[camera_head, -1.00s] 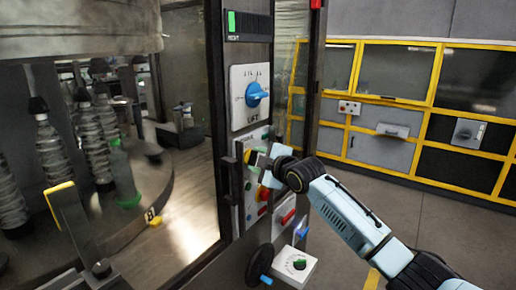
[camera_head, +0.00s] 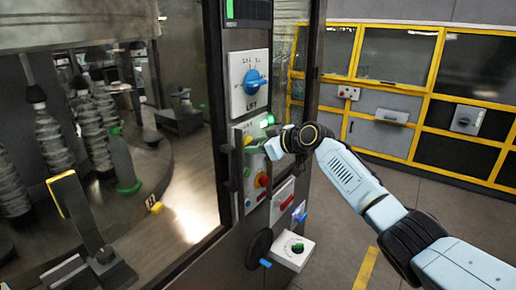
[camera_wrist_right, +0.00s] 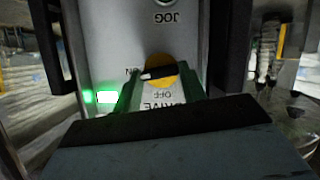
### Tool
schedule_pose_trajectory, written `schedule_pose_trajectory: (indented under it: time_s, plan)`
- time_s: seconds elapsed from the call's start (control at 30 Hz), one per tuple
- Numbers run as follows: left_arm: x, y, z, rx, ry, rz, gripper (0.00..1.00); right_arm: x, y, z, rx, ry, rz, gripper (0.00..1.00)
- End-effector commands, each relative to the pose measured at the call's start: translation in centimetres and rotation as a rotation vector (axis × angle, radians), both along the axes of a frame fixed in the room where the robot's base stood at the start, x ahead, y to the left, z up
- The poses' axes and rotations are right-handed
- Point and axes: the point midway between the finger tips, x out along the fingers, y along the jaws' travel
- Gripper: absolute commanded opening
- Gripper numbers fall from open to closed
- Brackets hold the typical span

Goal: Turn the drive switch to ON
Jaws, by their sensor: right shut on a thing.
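The drive switch (camera_wrist_right: 160,72) is a round yellow knob with a dark bar handle across it, on a grey plate marked DRIVE, ON and OFF, upside down in the right wrist view. The handle's white-marked end points towards the ON label (camera_wrist_right: 131,71). The green fingers of my right gripper (camera_wrist_right: 158,88) are shut on the knob, one at each side. In the head view my right gripper (camera_head: 262,150) is at the control panel (camera_head: 237,185) and hides part of the switch. My left gripper is not in view.
A green lamp (camera_wrist_right: 106,97) glows beside the switch. Above the panel is a blue rotary LIFT knob (camera_head: 256,82). A red button (camera_head: 262,180), a black handwheel (camera_head: 258,248) and a white dial box (camera_head: 292,250) are below. Floor to the right is open.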

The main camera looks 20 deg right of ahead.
Motion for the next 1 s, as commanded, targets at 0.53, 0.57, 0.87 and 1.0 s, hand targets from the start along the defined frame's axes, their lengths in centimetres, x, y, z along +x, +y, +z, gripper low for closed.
schedule_pose_trajectory:
  time_s: [0.53, 0.57, 0.87, 1.0]
  plan:
    - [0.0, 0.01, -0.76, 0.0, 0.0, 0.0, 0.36, 0.09, -0.14, -0.13, 0.141, 0.114, -0.001, 0.18]
    - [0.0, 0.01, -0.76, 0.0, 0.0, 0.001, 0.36, 0.09, -0.14, -0.13, 0.142, 0.115, 0.0, 0.18]
    - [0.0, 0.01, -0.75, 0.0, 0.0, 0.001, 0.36, 0.08, -0.12, -0.14, 0.145, 0.117, -0.001, 0.18]
    - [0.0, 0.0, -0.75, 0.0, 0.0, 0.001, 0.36, 0.07, -0.11, -0.14, 0.144, 0.116, 0.0, 0.51]
